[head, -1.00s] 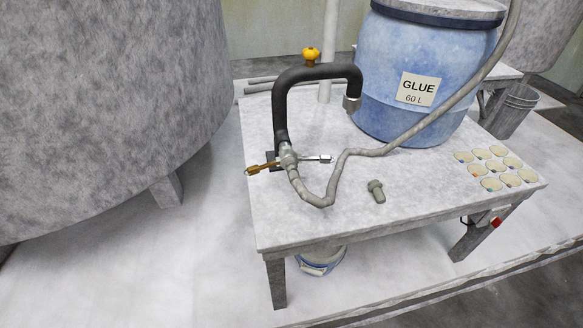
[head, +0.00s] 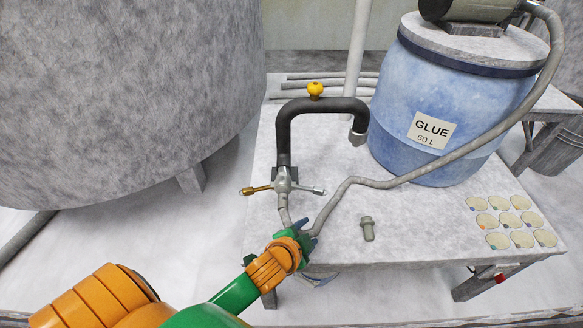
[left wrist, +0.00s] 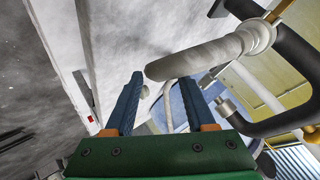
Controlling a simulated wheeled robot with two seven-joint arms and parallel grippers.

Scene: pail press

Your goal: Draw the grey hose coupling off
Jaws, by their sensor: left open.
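The grey hose coupling (head: 283,184) sits on the lower end of the black bent pipe (head: 320,105), between a brass-coloured lever (head: 256,190) and a silver lever (head: 308,190). The grey hose (head: 345,188) runs from it across the table. My left gripper (head: 303,227) is open, over the table's front edge, nearer than the coupling. In the left wrist view, its two fingers (left wrist: 162,80) are apart with nothing gripped. A thick grey cylinder, apparently the coupling with its ringed end (left wrist: 256,38), lies just beyond the right fingertip. My right gripper is not in view.
A blue glue drum (head: 408,105) stands at the table's back right. A loose grey-green fitting (head: 367,229) stands on the table (head: 420,225), right of my gripper. Several pale discs (head: 510,222) lie at the right. A large grey tank (head: 120,90) fills the left.

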